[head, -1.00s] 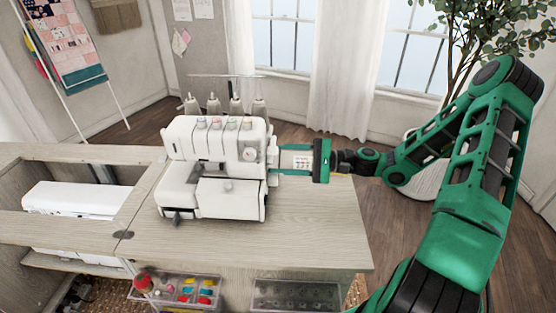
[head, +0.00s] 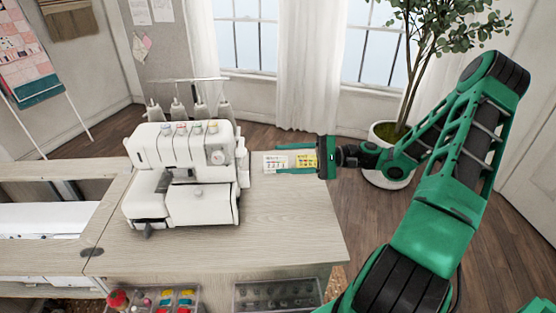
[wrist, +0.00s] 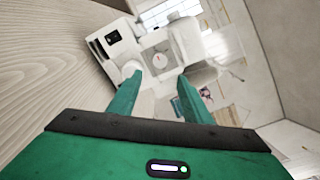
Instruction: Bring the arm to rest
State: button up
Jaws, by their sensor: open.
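My gripper (head: 288,160) is at the end of my green arm, to the right of the white serger (head: 185,175) and apart from it in the head view. Its fingers point left towards the machine and are spread. The wrist view shows the two green fingers (wrist: 158,92) with a gap and nothing held between them. Beyond them is the white serger (wrist: 160,58). My arm is bent, with its elbow high at the right. A printed card (head: 290,161) shows in line with the fingers; I cannot tell what it rests on.
The serger stands on a pale wooden cabinet top (head: 275,225), clear in front and to the right. An open drawer holds a tray of colourful spools (head: 175,298) and a dark tray (head: 277,294). A potted plant (head: 388,150) stands behind my arm.

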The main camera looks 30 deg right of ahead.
dwell(0.4)
jog(key=s+f+n+g+h, duration=0.1)
jog(key=s+f+g+h, duration=0.1)
jog(key=s, duration=0.1)
jog(key=s+a+f+n+g+h, duration=0.1)
jog(key=s+f+g+h, duration=0.1)
jog(key=s+h, duration=0.1)
jog(key=s+f+n+g+h, duration=0.2)
jog(key=s+h, duration=0.1)
jog(key=shift+s+a+f+g, duration=0.2)
jog(key=shift+a+g, duration=0.1)
jog(key=shift+a, duration=0.1)
jog(key=s+d+r+h, duration=0.4)
jog(key=s+r, duration=0.2)
jog(key=s, duration=0.4)
jog(key=s+d+r+h, duration=0.4)
jog(key=s+d+r, duration=0.1)
jog(key=s, duration=0.5)
jog(key=shift+r+n, duration=0.4)
jog(key=shift+r, duration=0.45)
